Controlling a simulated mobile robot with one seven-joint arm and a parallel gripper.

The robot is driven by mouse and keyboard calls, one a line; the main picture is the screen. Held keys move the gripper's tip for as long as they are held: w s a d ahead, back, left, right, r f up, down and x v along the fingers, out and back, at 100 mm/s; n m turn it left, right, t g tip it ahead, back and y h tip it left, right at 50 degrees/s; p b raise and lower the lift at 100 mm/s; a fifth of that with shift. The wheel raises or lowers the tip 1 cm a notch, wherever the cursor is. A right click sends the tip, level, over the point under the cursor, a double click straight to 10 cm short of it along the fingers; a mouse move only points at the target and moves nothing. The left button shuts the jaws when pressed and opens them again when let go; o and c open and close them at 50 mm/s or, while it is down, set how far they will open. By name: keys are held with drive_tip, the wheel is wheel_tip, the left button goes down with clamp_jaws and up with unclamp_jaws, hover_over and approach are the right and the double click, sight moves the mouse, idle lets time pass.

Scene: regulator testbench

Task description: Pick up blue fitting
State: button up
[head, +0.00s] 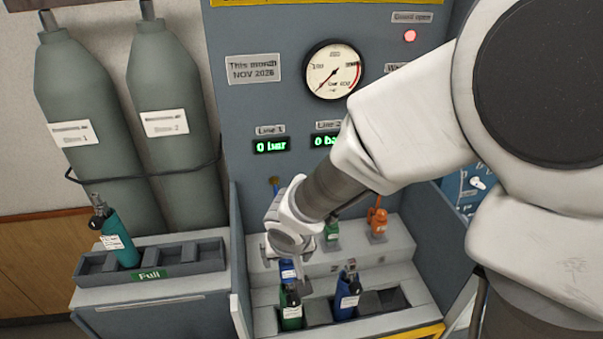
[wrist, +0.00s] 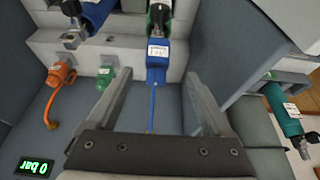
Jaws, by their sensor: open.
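The blue fitting (wrist: 158,64) shows in the wrist view as a short blue piece with a white label and a thin blue hose. It lies in the picture between the tips of my open gripper (wrist: 157,82), whose jaws hold nothing; I cannot tell how far beyond the tips it is. In the head view the blue fitting (head: 288,271) is partly hidden by my gripper (head: 289,263), just behind a green cylinder (head: 291,312). The green cylinder also shows beyond the fitting in the wrist view (wrist: 158,20).
A green fitting (head: 332,233) and an orange fitting (head: 377,224) sit on the step. Bench side walls (head: 240,265) flank the space. A teal cylinder (head: 118,240) stands in the left rack.

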sight(288, 262)
drive_tip(key=x, duration=0.2)
drive_tip(key=b+x, duration=0.1)
drive_tip(key=x, duration=0.4)
drive_tip(key=shift+w+d+b, duration=0.15)
drive_tip(key=shift+w+b, duration=0.2)
drive_tip(key=shift+b, duration=0.05)
drive_tip(key=shift+r, duration=0.1)
clamp_jaws()
